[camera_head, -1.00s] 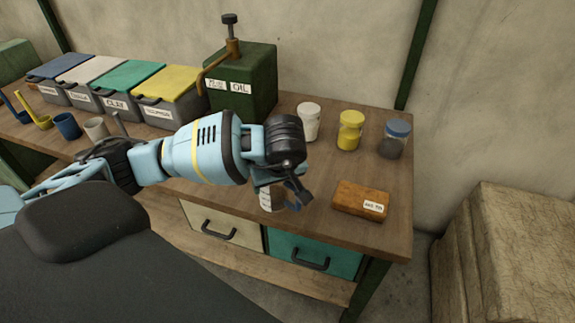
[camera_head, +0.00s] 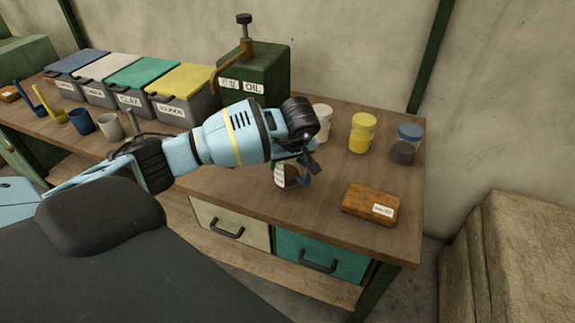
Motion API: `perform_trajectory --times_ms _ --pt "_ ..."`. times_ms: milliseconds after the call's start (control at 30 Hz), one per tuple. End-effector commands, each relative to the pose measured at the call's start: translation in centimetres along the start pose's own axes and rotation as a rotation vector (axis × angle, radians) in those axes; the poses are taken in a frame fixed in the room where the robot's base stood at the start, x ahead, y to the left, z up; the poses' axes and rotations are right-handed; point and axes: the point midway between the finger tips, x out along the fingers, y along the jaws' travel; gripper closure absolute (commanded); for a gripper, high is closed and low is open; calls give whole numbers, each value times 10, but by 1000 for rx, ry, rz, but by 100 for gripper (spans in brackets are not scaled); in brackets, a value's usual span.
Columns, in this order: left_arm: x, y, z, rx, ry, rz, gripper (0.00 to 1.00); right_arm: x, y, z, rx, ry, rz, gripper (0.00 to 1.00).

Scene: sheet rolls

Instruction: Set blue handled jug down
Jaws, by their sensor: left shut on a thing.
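The blue handled jug (camera_head: 284,176) is a small pale vessel with dark brown showing on it and a blue handle at its right side. It is over the wooden bench top, left of the brown block. My left gripper (camera_head: 304,166) is shut on the jug from above, and its dark wrist hides the jug's top. The jug looks about upright. I cannot tell whether its base touches the bench. My right gripper is not in view.
The wooden bench (camera_head: 245,195) has clear room around the jug. A brown labelled block (camera_head: 368,202) lies to the right. A white jar (camera_head: 322,121), yellow jar (camera_head: 361,136) and blue-lidded jar (camera_head: 406,146) stand behind. A green oil can (camera_head: 262,75) and lidded bins stand further left.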

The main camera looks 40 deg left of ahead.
Motion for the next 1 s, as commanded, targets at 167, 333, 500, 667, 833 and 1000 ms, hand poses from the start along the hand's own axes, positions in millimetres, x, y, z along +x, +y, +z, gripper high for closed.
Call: perform_trajectory --times_ms 167,333,500,667,833,1000 --pt "18 0 7 -1 1 1 59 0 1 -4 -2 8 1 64" --pt "18 0 7 0 2 1 59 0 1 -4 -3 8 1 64" --pt "21 0 9 0 1 0 59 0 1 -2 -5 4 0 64" --pt "22 0 9 0 1 0 19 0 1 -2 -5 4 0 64" --pt "22 0 9 0 1 0 12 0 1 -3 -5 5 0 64" --pt "21 0 9 0 1 0 12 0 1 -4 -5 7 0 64"
